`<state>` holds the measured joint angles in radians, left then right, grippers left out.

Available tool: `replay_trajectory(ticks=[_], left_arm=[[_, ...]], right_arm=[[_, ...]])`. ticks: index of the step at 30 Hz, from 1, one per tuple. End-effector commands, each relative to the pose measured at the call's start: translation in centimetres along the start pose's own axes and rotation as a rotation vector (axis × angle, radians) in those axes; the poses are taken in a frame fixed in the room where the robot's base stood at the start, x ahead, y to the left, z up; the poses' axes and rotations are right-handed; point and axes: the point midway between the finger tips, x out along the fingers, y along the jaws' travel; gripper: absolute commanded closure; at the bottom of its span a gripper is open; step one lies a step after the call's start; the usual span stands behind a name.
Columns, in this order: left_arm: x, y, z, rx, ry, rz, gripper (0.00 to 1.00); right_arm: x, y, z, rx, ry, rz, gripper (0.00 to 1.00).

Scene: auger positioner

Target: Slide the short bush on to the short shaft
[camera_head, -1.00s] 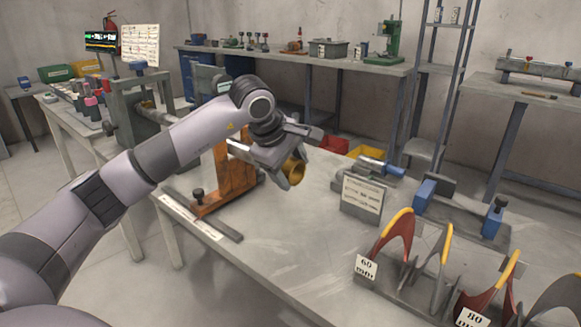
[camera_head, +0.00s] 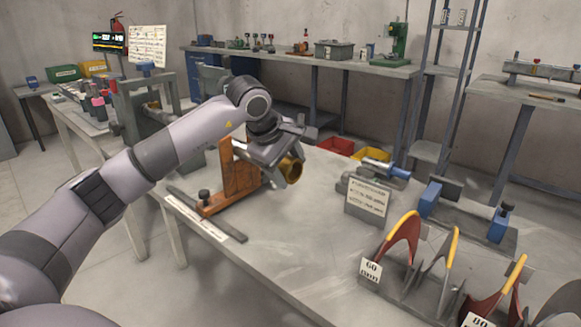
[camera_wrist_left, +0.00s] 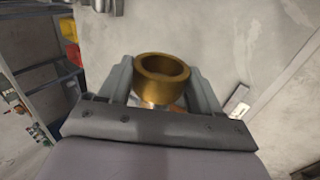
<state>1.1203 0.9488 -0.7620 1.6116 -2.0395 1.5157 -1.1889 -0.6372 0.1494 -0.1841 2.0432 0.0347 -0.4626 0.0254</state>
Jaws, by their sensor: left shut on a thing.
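A brass-coloured ring-shaped bush (camera_head: 291,170) is held above the bench by my left gripper (camera_head: 286,166). In the left wrist view the bush (camera_wrist_left: 162,72) sits between the two grey fingers of my left gripper (camera_wrist_left: 163,84), its open bore facing up in the picture. An orange-brown upright stand (camera_head: 238,180) is just left of and partly behind the gripper. I cannot make out which part is the short shaft; it may be hidden behind the arm or gripper. My right gripper is not in view.
A sign block (camera_head: 367,196) and a blue-and-grey fixture (camera_head: 385,168) stand right of the gripper. A blue-ended holder (camera_head: 428,197) is further right, with a rack of red and grey curved pieces (camera_head: 402,240) in front. The bench top (camera_head: 290,235) is clear in the middle.

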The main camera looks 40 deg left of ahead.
Motion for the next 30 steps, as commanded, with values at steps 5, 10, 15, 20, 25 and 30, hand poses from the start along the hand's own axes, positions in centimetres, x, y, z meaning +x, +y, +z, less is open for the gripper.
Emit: replay_trajectory(ticks=[5, 10, 15, 20, 25, 30], left_arm=[[-0.1, 0.1, -0.5, 0.0, -0.001, 0.003, 0.79], [-0.1, 0.1, -0.9, 0.0, -0.001, 0.003, 0.79], [-0.1, 0.1, -1.3, 0.0, -0.001, 0.002, 0.79], [-0.1, 0.1, -1.8, -0.001, 0.0, 0.002, 0.79], [-0.1, 0.1, -2.2, -0.001, 0.0, 0.003, 0.79], [-0.1, 0.1, -2.6, 0.0, 0.0, 0.003, 0.79]], right_arm=[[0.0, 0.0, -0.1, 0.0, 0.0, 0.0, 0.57], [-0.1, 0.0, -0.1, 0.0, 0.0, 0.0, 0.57], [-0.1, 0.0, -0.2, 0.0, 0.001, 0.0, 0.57], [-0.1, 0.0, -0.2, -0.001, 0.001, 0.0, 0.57], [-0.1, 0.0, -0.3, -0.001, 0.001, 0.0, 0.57], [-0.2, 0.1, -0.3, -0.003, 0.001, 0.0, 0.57]])
